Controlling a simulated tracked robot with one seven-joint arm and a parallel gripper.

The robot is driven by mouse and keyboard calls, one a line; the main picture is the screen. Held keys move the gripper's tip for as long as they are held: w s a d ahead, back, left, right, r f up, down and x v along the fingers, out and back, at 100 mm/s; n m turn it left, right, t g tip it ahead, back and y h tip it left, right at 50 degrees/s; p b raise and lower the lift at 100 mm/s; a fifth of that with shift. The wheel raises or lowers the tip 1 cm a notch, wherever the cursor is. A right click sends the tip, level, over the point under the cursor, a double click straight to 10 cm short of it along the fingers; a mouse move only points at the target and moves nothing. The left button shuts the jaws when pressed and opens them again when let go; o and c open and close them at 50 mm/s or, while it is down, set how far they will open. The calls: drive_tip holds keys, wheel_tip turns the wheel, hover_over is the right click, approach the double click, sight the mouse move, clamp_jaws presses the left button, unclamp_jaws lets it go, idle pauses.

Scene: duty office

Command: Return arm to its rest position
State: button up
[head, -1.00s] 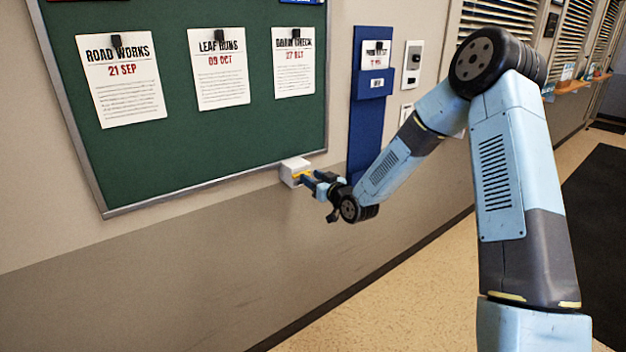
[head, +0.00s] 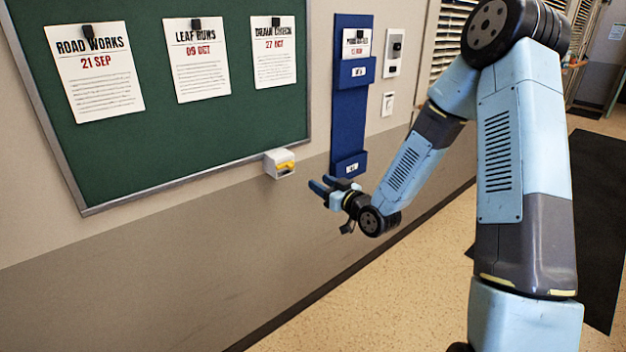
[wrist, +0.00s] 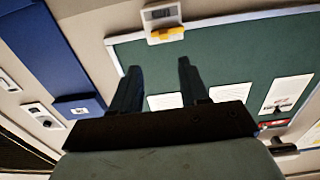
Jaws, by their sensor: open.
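My gripper (head: 322,186) is open and empty in the head view, held out from the wall below the blue wall rack. Its two dark fingers also show apart in the wrist view (wrist: 158,82), with nothing between them. My arm is bent, with its elbow high at the right. A small white box with a yellow part (head: 280,164) is fixed at the lower edge of the green board (head: 160,150). It also shows in the wrist view (wrist: 162,22), beyond the fingertips. The gripper is apart from it, to its right in the head view.
Three notices hang on the board, among them the road works sheet (head: 95,72). The blue rack (head: 346,115) holds a paper in its upper pocket. Wall switches (head: 394,52) are beside it. A dark mat (head: 598,215) lies on the floor at right. The floor below the gripper is clear.

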drive_tip(key=shift+s+d, duration=0.4)
drive_tip(key=shift+s, duration=0.1)
drive_tip(key=s+d+r+m+g+h, duration=0.1)
drive_tip(key=s+d+r+g+h, duration=0.1)
drive_tip(key=s+d+r+h, duration=0.35)
drive_tip(key=s+d+r+m+g+h, duration=0.25)
drive_tip(key=d+r+h, duration=0.25)
drive_tip(key=d+r, duration=0.25)
drive_tip(key=s+d+r+m+g, duration=0.2)
drive_tip(key=s+r, duration=0.1)
drive_tip(key=s, duration=1)
drive_tip(key=s+d+r+m+g, duration=0.2)
drive_tip(key=s+d+r, duration=0.1)
drive_tip(key=s, duration=0.9)
drive_tip(key=shift+s+d+r+h, duration=0.15)
drive_tip(key=shift+s+r+h, duration=0.3)
drive_tip(key=shift+r, duration=0.1)
